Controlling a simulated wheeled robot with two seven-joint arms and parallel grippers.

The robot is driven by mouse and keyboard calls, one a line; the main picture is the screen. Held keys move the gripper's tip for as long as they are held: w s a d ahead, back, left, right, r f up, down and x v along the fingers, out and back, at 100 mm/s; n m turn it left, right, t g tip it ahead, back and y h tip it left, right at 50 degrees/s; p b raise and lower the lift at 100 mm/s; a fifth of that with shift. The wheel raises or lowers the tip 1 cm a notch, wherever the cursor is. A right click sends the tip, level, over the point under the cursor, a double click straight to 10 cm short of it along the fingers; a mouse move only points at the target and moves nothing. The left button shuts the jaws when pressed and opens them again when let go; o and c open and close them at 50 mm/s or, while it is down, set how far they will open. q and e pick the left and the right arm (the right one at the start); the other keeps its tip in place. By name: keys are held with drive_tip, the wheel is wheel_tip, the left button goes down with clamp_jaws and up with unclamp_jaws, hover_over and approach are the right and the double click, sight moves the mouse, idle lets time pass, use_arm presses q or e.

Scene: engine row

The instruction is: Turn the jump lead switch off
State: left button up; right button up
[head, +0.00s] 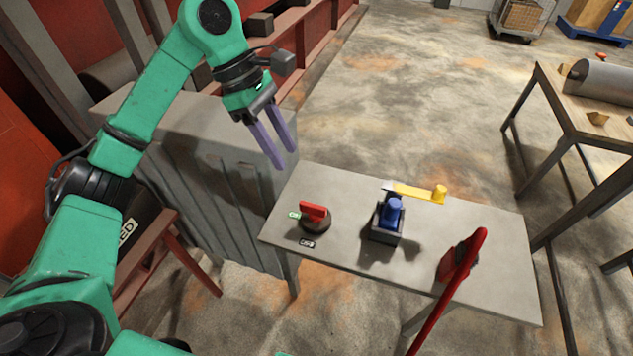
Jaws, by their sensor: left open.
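A red-handled rotary switch (314,212) on a round dark base sits at the left of the grey table (345,262). I take it to be the jump lead switch. A green label (294,215) lies at its left and a dark label (307,243) in front of it; their words are too small to read surely. The red handle lies roughly left to right, its left end towards the green label. My left gripper (287,158) is open and empty, above and behind the switch, apart from it. My right gripper is not in view.
A blue knob on a dark box (388,218) stands mid-table, with a yellow handle (418,193) behind it. A long red lever (452,285) rises at the right. A grey ribbed cabinet (205,180) stands left of the table. A wooden-topped table (570,110) is at far right.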

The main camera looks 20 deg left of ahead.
use_arm(q)
approach(312, 205)
drive_tip(key=f, duration=0.1)
drive_tip(key=p+x, duration=0.1)
drive_tip(key=x, duration=0.6)
drive_tip(key=shift+d+f+p, duration=0.25)
drive_tip(key=shift+d+p, duration=0.1)
drive_tip(key=shift+d+f, duration=0.1)
drive_tip(key=shift+f, duration=0.15)
clamp_jaws()
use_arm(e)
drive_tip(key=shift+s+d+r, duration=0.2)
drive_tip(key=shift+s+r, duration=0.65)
